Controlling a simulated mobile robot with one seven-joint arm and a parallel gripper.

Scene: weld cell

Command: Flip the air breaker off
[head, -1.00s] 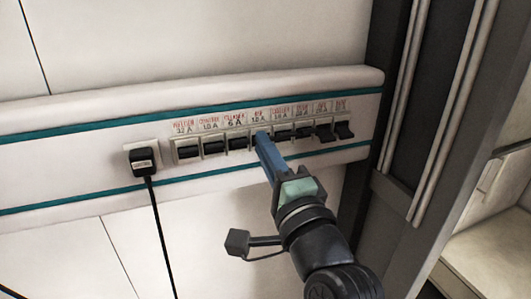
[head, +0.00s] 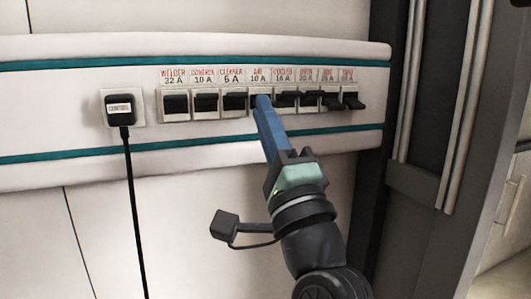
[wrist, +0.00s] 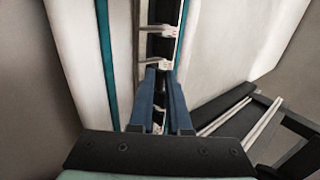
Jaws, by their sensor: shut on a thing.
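A row of breakers with dark levers sits in a white wall trunking panel in the head view. The breaker under the label reading AIR 10 A (head: 259,79) is near the middle of the row. My gripper (head: 262,101) reaches up to it with blue fingers, which cover most of its lever. The fingers are shut on that lever. In the wrist view my gripper (wrist: 163,73) points along the breaker row, with pale breaker parts just beyond and between the fingers. The lever's exact position is hidden.
Neighbouring breakers, CLEANER (head: 235,100) and COOLER (head: 286,99), stand close on either side. A black plug (head: 120,109) with a hanging cable is at the left of the panel. A dark upright frame (head: 386,150) stands to the right. The wall below is clear.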

